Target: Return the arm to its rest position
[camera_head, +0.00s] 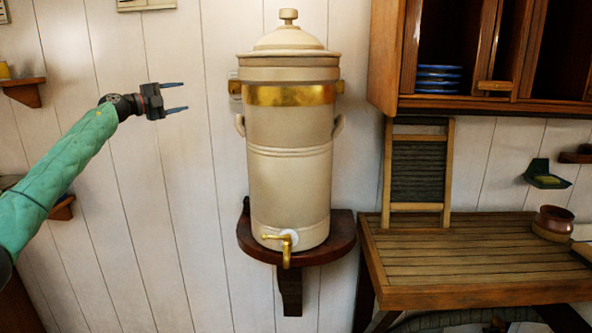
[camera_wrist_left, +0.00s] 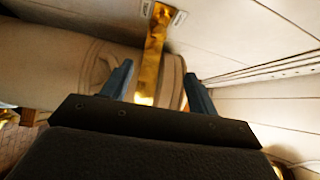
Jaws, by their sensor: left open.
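My left arm (camera_head: 62,168), in a green sleeve, comes in from the left in the head view and reaches up and to the right. My left gripper (camera_head: 176,97) is open and empty, its two fingers pointing right. It is in the air to the left of a large cream water urn (camera_head: 288,190), apart from it. In the left wrist view the two blue fingers (camera_wrist_left: 158,88) stand apart, with the urn (camera_wrist_left: 50,70) and its gold band (camera_wrist_left: 153,60) beyond them. My right gripper shows in neither view.
The urn stands on a dark wooden wall shelf (camera_head: 327,250), its brass tap (camera_head: 286,243) at the front. A slatted wooden counter (camera_head: 460,255) is at right, under a wall cabinet (camera_head: 490,105) with blue plates (camera_head: 438,78). Small shelves (camera_head: 25,92) are at far left. White wall surrounds the gripper.

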